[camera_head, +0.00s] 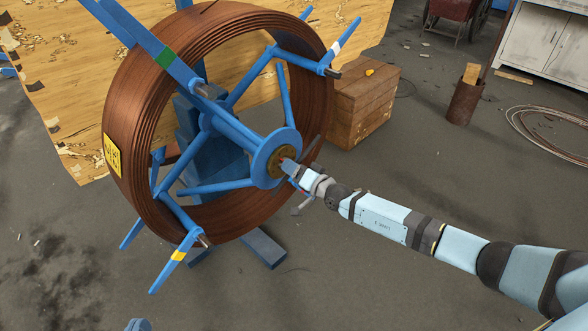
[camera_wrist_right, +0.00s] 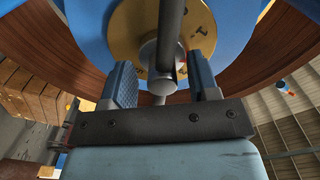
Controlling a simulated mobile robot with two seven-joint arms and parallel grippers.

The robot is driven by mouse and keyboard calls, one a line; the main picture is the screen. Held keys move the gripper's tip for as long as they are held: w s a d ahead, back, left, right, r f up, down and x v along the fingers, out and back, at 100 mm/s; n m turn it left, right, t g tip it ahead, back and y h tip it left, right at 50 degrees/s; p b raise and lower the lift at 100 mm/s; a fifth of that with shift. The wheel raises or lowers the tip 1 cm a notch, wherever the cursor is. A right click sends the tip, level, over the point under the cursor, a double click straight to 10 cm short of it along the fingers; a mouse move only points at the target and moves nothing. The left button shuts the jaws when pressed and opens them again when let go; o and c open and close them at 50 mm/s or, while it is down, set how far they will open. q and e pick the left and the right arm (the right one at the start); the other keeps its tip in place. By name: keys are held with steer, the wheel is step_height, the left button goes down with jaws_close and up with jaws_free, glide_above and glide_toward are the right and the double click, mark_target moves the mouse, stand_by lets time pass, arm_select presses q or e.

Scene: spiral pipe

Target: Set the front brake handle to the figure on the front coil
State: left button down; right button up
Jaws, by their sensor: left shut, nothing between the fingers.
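The front coil (camera_head: 125,105) is a large brown ring of pipe on a blue reel. A yellow tag (camera_head: 112,156) with dark marks is on its left outer side; I cannot read the figure. The brake handle is a grey bar at the hub's brass disc (camera_head: 281,161). In the right wrist view the handle (camera_wrist_right: 171,40) crosses the brass disc (camera_wrist_right: 203,22), which carries small dark marks. My right gripper (camera_wrist_right: 165,85) is at the handle, fingers apart on either side of it. A blue tip at the bottom edge appears to be my left gripper (camera_head: 138,325), shut and empty, mostly cut off.
Blue reel arms (camera_head: 340,45) with coloured bands stick out around the coil. A wooden crate (camera_head: 362,105) stands behind on the right. A rusty cylinder (camera_head: 465,102) and a loose cable coil (camera_head: 550,135) are further right. The dark floor at the front is clear.

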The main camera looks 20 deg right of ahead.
arm_select(q)
step_height(320, 180, down, 6)
steer(key=s+a+g+y+p, duration=0.2)
steer(key=p, duration=0.1)
steer(key=shift+a+r+g, duration=0.25)
steer(key=shift+a+g, duration=0.1)
steer(key=shift+g, duration=0.05)
arm_select(e)
steer(key=v, duration=1.3)
steer(key=shift+s, duration=0.4)
steer(key=shift+d, duration=0.15)
